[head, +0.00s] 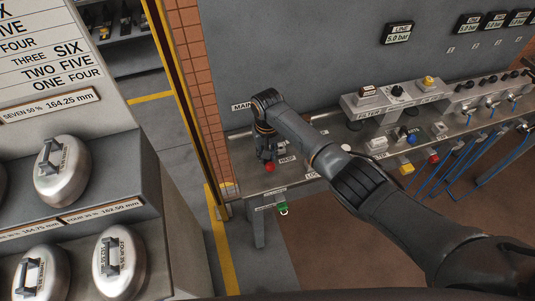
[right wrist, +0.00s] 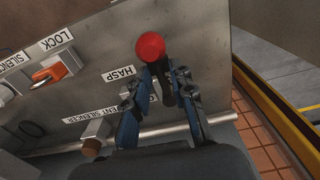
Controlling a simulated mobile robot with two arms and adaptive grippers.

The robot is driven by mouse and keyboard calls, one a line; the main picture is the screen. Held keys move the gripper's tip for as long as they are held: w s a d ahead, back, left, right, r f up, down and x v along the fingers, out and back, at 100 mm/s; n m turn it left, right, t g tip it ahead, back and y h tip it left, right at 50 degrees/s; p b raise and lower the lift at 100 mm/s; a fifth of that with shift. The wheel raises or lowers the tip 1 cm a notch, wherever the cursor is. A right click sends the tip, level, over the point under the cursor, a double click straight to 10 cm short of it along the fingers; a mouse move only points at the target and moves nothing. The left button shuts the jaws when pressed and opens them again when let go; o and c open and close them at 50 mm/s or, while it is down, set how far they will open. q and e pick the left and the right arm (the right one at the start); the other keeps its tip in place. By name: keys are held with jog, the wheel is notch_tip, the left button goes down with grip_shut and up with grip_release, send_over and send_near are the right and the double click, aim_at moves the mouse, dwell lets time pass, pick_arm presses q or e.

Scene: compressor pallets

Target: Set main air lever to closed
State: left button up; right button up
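The main air lever has a red ball knob (right wrist: 150,46) on a dark stem, at the end of the steel bench. The knob also shows in the head view (head: 269,168), just below my right gripper (head: 267,152). In the right wrist view my right gripper (right wrist: 160,82) has its two fingers on either side of the stem, with the knob beyond the fingertips. The fingers look apart, with some gap around the stem; firm contact cannot be made out. The MAIN label (head: 242,106) on the wall is partly hidden by my arm. My left gripper is not in view.
Valves and hoses line the right side. A green fitting (head: 282,207) hangs at the front edge. Shelves with metal weights (head: 62,172) stand left.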

dwell(0.3)
notch_tip(320, 180, up, 12)
dwell(0.5)
dwell(0.3)
